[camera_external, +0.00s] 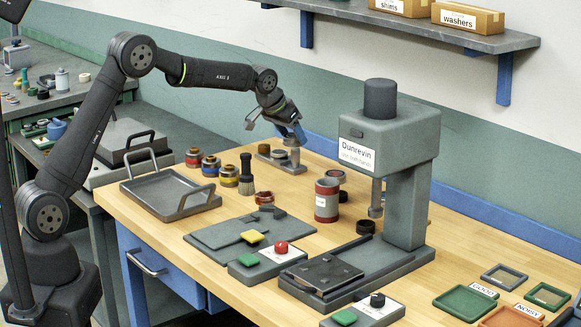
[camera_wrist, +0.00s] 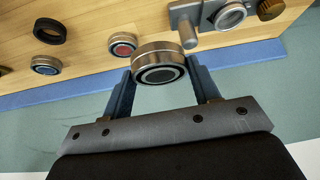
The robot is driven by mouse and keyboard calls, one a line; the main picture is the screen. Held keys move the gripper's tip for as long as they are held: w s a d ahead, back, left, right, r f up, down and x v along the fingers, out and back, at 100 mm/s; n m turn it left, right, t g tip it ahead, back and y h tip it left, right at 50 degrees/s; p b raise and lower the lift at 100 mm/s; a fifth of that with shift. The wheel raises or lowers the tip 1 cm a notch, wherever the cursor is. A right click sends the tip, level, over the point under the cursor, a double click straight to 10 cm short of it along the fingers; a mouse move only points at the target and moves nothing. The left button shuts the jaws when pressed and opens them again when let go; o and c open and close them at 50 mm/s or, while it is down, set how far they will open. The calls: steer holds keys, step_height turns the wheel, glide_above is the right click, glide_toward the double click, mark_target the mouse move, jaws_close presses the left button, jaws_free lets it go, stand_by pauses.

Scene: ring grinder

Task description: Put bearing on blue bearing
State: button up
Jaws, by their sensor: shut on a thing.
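My gripper (camera_wrist: 160,82) is shut on a bearing (camera_wrist: 158,62), a thick steel ring with a dark face, held between its blue fingers. In the external view my gripper (camera_external: 291,133) is above the back of the bench, by a small grey fixture; the held bearing is hard to make out there. In the wrist view the blue bearing (camera_wrist: 45,65), a steel ring with a blue band inside, lies on the bench left of the held bearing, apart from it. I cannot make it out in the external view.
A red-centred bearing (camera_wrist: 123,44) lies between the two. The grey fixture (camera_wrist: 205,14) is at right. The Dunrevin press (camera_external: 405,165) and a red can (camera_external: 327,200) stand right of my gripper; the wall is close behind.

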steer(key=s+d+r+m+g+h, duration=0.15)
steer(key=s+d+m, duration=0.25)
steer(key=s+d, duration=2.05)
steer(key=w+f, duration=0.2)
steer(key=w, duration=0.1)
steer(key=w+f, duration=0.2)
steer(key=w, duration=0.2)
steer(key=w+d+f, duration=0.1)
steer(key=w+f, duration=0.1)
steer(key=w, duration=0.2)
steer(key=shift+w+d, duration=0.1)
steer(key=shift+w, duration=0.15)
steer(key=shift+f, duration=1.95)
steer(key=shift+f, duration=0.15)
steer(key=o, duration=1.1)
steer(key=shift+o, duration=0.2)
